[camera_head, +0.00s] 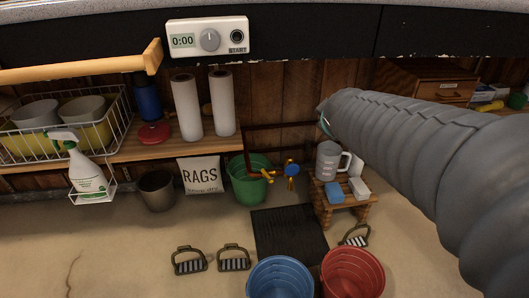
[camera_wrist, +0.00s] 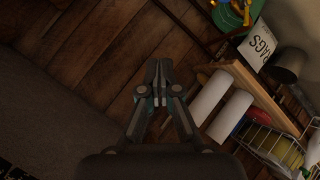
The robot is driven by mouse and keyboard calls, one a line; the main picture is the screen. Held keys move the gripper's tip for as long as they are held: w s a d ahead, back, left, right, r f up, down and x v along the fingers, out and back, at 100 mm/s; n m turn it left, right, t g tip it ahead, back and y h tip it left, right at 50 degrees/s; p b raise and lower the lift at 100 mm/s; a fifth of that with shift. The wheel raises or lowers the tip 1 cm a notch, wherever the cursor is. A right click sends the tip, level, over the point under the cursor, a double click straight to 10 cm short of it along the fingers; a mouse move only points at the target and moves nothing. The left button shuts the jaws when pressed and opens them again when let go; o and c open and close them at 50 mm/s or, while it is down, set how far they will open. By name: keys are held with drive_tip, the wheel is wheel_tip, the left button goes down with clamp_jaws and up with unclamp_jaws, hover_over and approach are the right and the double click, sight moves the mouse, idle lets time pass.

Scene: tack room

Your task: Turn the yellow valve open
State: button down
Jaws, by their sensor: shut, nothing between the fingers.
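A small yellow valve (camera_head: 267,175) sits on a copper-brown pipe, over the green bucket (camera_head: 246,190) in the head view. A blue round handle with yellow parts (camera_head: 291,170) is just right of it. In the wrist view, yellow parts (camera_wrist: 237,6) show at the top edge by the green bucket; I cannot tell exactly which fitting they are. My gripper (camera_wrist: 158,66) is shut and empty, in front of the wooden wall and apart from the valve. In the head view my gripper is mostly hidden behind my grey sleeved arm.
A black mat (camera_head: 288,235) and blue (camera_head: 279,278) and red (camera_head: 352,273) buckets lie in front. A shelf (camera_head: 148,151) with paper rolls (camera_head: 187,108) is left.

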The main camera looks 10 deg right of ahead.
drive_tip(key=w+d+f+n+t+y+p, duration=0.1)
drive_tip(key=w+f+n+t+y, duration=0.15)
drive_tip(key=w+n, duration=0.6)
drive_tip(key=w+d+f+n+t+y+p, duration=0.1)
drive_tip(key=w+n+y, duration=0.3)
drive_tip(key=w, duration=0.8)
drive_tip(key=n+g+y+p, duration=0.2)
drive_tip(key=n+g+y, duration=0.75)
drive_tip(key=n, duration=0.55)
approach(267, 174)
drive_tip(key=b+x, duration=0.1)
drive_tip(key=x, duration=0.6)
drive_tip(key=shift+w+r+b, duration=0.15)
drive_tip(key=shift+r+b, duration=0.15)
drive_tip(key=shift+a+h, duration=0.25)
drive_tip(key=shift+h, duration=0.05)
drive_tip(key=shift+a+h+p, duration=0.15)
drive_tip(key=shift+h+p, duration=0.25)
drive_tip(key=shift+h, duration=0.2)
